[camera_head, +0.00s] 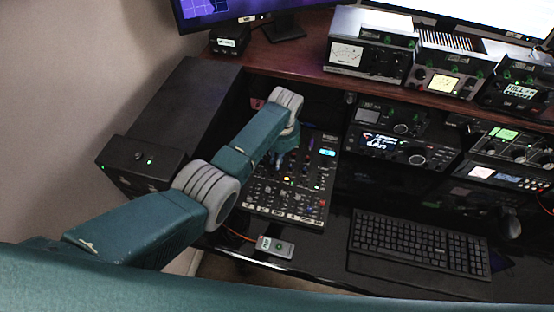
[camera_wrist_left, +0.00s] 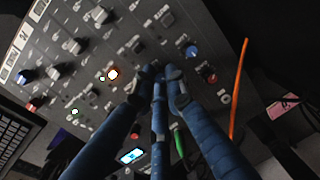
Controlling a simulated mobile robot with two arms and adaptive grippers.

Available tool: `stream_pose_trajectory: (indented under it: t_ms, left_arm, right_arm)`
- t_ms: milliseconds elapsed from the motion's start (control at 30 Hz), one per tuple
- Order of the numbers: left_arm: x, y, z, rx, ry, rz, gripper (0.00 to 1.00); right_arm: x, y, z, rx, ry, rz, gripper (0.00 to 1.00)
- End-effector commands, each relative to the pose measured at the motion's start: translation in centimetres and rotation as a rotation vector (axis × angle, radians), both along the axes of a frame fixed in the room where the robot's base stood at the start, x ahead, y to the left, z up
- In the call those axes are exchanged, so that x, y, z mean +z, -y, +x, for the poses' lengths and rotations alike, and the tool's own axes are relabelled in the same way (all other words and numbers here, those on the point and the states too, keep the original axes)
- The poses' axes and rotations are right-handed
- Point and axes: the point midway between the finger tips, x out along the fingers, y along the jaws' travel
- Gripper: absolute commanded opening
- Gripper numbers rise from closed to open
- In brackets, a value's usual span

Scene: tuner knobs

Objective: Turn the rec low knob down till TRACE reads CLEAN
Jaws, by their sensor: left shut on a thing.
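The dark mixer panel (camera_head: 258,207) carries many small knobs, lit buttons and a small cyan screen (camera_head: 327,152). The screen also shows in the left wrist view (camera_wrist_left: 131,156); its text is too small to read. My left gripper (camera_wrist_left: 160,73) reaches down to the panel with its blue fingers closed together on a knob. The fingers cover the knob, so its label and pointer are hidden. In the head view my left arm hides much of the panel's upper left. I cannot tell which knob is rec low or where TRACE reads. My right gripper is not in view.
Other knobs stand close around the fingers, including a blue one (camera_wrist_left: 191,51) and a red one (camera_wrist_left: 208,76). An orange cable (camera_wrist_left: 238,88) rises beside the panel. A small grey box (camera_head: 276,246) and a keyboard (camera_head: 418,244) lie in front. Radios (camera_head: 402,149) stand to the right.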

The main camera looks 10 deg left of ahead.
Motion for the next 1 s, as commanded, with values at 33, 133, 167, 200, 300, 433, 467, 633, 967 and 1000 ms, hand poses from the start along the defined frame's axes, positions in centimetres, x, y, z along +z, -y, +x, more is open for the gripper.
stream_pose_trajectory:
  t_ms: [33, 133, 167, 200, 300, 433, 467, 633, 967, 1000]
  left_arm:
    - [-0.27, -0.05, -0.27, 0.031, -0.008, -0.002, 0.00]
    - [-0.28, -0.11, -0.25, 0.084, -0.009, -0.007, 0.00]
    - [-0.28, -0.11, -0.25, 0.098, -0.010, -0.008, 0.00]
    - [-0.28, -0.11, -0.25, 0.115, -0.009, -0.010, 0.00]
    - [-0.28, -0.10, -0.24, 0.148, -0.010, -0.013, 0.00]
    - [-0.29, -0.09, -0.26, 0.175, -0.010, -0.015, 0.00]
    - [-0.29, -0.08, -0.27, 0.178, -0.011, -0.016, 0.00]
    - [-0.31, -0.08, -0.29, 0.187, -0.012, -0.017, 0.00]
    - [-0.33, -0.07, -0.32, 0.187, -0.012, -0.017, 0.20]
    - [-0.32, -0.07, -0.29, 0.187, -0.012, -0.017, 0.20]
  right_arm:
    - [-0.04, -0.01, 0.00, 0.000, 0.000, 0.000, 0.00]
    - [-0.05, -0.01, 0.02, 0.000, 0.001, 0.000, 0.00]
    - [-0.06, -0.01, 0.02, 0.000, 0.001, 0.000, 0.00]
    - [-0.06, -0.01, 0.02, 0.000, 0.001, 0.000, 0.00]
    - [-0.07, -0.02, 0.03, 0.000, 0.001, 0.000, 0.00]
    - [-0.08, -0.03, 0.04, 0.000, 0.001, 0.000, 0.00]
    - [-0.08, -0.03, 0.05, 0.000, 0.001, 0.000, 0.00]
    - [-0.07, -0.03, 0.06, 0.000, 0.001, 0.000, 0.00]
    - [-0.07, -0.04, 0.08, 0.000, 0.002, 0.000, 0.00]
    - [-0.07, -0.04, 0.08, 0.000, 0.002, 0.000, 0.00]
